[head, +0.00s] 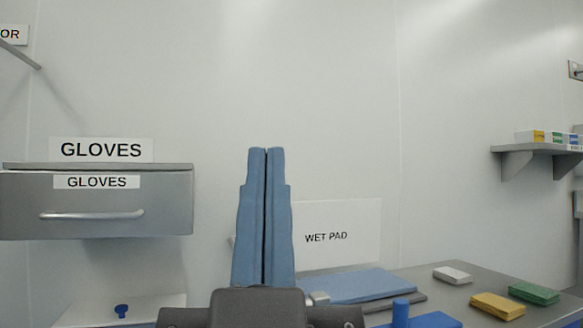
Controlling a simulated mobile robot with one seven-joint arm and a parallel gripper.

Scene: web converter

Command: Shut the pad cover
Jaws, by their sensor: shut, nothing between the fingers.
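A white panel lettered WET PAD (350,218) stands upright, leaning slightly, at the back of the grey table. It looks like the raised pad cover, but its hinge is hidden. A flat blue pad (362,285) lies in front of the panel's lower edge.
A grey GLOVES drawer (100,225) with a bar handle is shut at left. A white box (90,312) with a blue knob is below it. White (452,275), yellow (497,306) and green (533,293) blocks lie on the table (470,290) at right. A blue-handled item (401,312) is in front.

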